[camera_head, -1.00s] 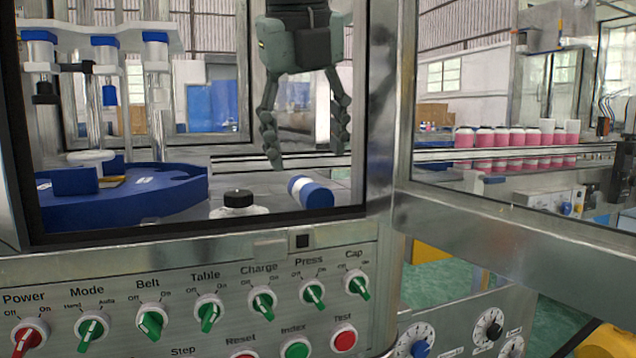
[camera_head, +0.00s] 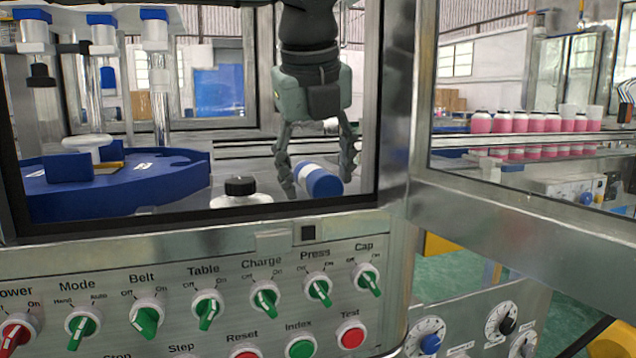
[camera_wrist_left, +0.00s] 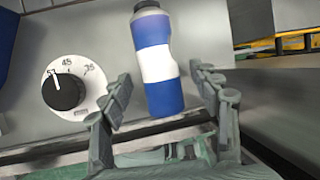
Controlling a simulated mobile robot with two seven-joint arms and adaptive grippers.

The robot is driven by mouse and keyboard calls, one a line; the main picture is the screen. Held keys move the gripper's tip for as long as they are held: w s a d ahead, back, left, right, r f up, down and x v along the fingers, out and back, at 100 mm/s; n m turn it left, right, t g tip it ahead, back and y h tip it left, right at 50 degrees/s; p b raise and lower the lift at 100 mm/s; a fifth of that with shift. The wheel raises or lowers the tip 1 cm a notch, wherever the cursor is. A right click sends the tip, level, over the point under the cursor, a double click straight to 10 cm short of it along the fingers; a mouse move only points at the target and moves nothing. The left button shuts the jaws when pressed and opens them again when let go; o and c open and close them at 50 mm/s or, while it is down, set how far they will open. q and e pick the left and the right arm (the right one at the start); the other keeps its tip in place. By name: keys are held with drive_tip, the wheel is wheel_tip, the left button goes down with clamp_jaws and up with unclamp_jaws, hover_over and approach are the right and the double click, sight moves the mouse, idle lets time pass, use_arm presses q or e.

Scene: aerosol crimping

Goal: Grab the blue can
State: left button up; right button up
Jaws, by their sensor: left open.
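The blue can (camera_head: 319,180), blue with a white band, lies on its side on the metal deck inside the machine's window. It also shows in the left wrist view (camera_wrist_left: 157,64), between and just beyond the two fingers. My left gripper (camera_head: 317,178) is open and points down over the can, one finger on each side of it. In the left wrist view my left gripper (camera_wrist_left: 163,98) has visible gaps between both fingers and the can. My right gripper is not in view.
A blue rotary table (camera_head: 120,180) is further left. The metal window frame (camera_head: 394,110) stands close on the right. A control panel with knobs (camera_head: 200,290) is in front.

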use_arm(q)
drive_tip(key=c, duration=1.2)
drive_tip(key=shift+c, duration=0.2)
drive_tip(key=shift+r, duration=0.2)
